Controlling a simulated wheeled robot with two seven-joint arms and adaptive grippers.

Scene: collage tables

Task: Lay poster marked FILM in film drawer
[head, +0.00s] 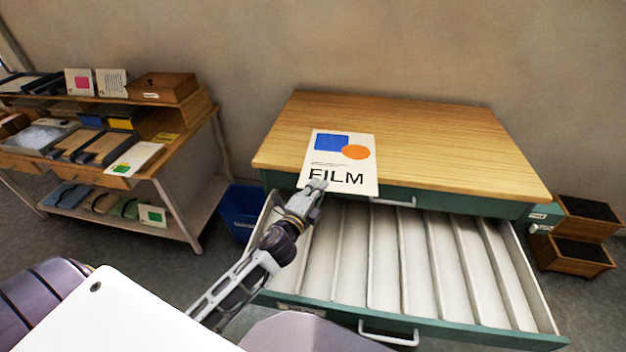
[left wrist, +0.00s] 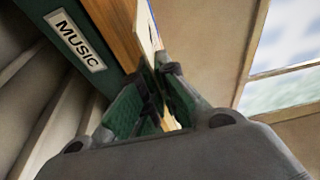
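The poster (head: 340,150) is white with a blue rectangle, an orange circle and the word FILM. It shows over the front edge of the wooden cabinet top, and its edge shows in the left wrist view (left wrist: 146,28). My left gripper (head: 316,186) is at the poster's lower left edge, its fingers closed around that edge; the fingertips show in the left wrist view (left wrist: 160,78). Below, a green drawer (head: 450,333) is pulled open, with empty pale slots; its label is too small to read. My right gripper is out of view.
A closed drawer face above the open one bears a MUSIC label (left wrist: 74,40). The wooden cabinet top (head: 440,140) is otherwise clear. A blue bin (head: 240,208) stands left of the cabinet, a loaded shelf table (head: 170,185) further left, and wooden boxes (head: 575,255) at right.

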